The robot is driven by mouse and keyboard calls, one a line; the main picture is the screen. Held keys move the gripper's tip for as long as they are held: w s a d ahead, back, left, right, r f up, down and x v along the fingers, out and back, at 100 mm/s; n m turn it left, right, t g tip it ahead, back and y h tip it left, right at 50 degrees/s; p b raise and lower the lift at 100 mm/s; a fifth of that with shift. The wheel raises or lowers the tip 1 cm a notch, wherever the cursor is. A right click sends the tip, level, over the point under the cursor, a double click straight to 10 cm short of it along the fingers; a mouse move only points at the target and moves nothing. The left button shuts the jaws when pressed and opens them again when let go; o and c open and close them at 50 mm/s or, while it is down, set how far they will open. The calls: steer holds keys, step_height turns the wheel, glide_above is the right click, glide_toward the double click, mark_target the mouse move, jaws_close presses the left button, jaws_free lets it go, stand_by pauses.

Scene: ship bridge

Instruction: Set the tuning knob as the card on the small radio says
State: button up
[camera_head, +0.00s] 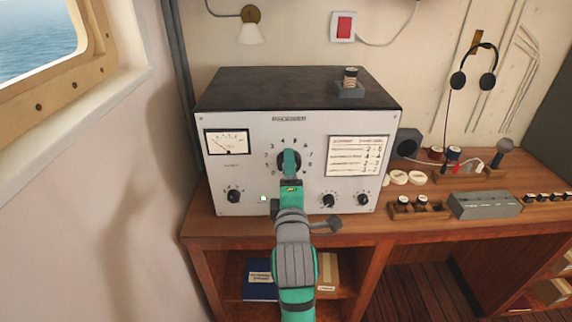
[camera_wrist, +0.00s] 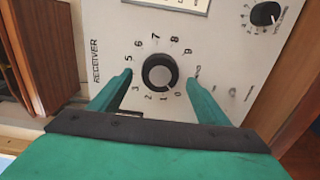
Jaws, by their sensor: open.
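The tuning knob (camera_wrist: 158,72) is a round black knob inside a ring of digits on the grey receiver (camera_head: 250,170); in the head view the knob (camera_head: 281,160) is partly covered by my gripper. My gripper (camera_wrist: 162,78) is open, with one teal finger on each side of the knob. I cannot tell whether the fingers touch it. Its end also shows in front of the dial in the head view (camera_head: 290,160). A white card (camera_head: 358,156) with several printed lines sits at the receiver's upper right; its figures are too small to read surely. The knob's pointer direction is unclear.
Small knobs sit low on the receiver face, at left (camera_head: 234,196) and right (camera_head: 328,201). A meter (camera_head: 227,142) is at upper left. A grey box (camera_head: 485,205), small parts and a dark speaker (camera_head: 407,142) stand on the wooden desk (camera_head: 420,237) to the right.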

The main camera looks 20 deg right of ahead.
steer(key=shift+x, duration=0.9)
steer(key=shift+d, duration=0.15)
steer(key=c, duration=1.1)
